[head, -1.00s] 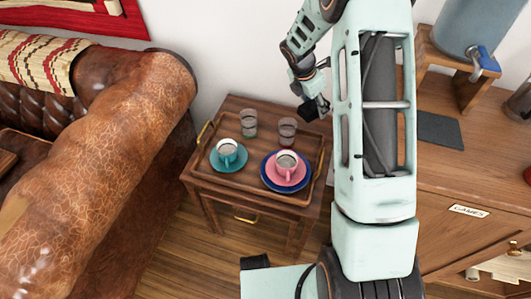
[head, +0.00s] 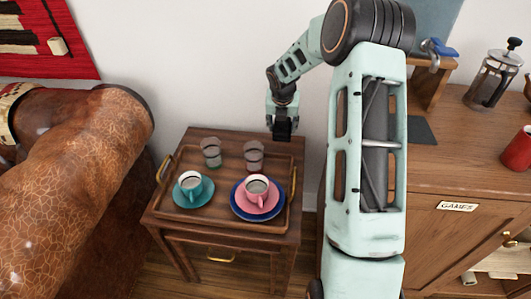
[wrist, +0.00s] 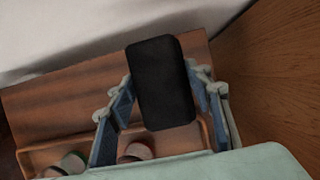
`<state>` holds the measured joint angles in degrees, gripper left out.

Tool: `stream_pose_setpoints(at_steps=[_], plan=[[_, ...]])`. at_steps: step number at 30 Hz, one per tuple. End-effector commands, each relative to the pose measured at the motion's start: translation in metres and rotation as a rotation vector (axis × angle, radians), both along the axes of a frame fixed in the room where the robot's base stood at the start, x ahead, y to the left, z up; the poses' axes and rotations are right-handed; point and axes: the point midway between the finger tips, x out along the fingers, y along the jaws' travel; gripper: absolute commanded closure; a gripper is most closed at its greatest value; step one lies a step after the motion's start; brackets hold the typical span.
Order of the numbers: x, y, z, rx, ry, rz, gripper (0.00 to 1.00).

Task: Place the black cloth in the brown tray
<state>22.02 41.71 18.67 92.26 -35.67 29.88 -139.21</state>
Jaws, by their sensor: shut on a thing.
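My gripper (head: 282,122) is shut on the black cloth (wrist: 163,84), a dark rectangular piece between the two fingers in the wrist view. In the head view the cloth (head: 283,131) shows as a small dark block under the fingers. It is held above the back right part of the small wooden table. The brown tray (head: 222,181) lies on that table, with brass handles at its sides. In the wrist view part of the tray (wrist: 42,156) shows low down, below and beyond the cloth. The gripper and cloth hide part of the tray there.
The tray holds two clear glasses (head: 254,156), a teal cup (head: 189,182) on a saucer and a pink cup (head: 257,188) on pink and blue plates. A leather sofa (head: 70,165) stands left, a wooden cabinet (head: 450,235) right. Bare tray shows between the cups.

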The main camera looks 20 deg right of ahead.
Motion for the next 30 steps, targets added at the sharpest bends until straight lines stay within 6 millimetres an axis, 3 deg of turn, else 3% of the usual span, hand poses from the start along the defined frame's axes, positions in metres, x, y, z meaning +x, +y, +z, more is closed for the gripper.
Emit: stream_pose_setpoints(at_steps=[1,7,14,26,27,30], plan=[[-0.001,0.000,-0.014,0.000,0.002,0.001,0.76],[-0.001,0.000,-0.033,0.000,0.001,-0.001,0.76],[-0.001,0.001,-0.070,0.000,0.002,0.000,0.76],[0.000,0.000,-0.073,0.000,0.000,-0.002,0.76],[0.000,0.000,-0.072,0.000,0.000,-0.003,0.49],[0.000,0.000,-0.072,0.000,0.000,-0.003,0.38]])
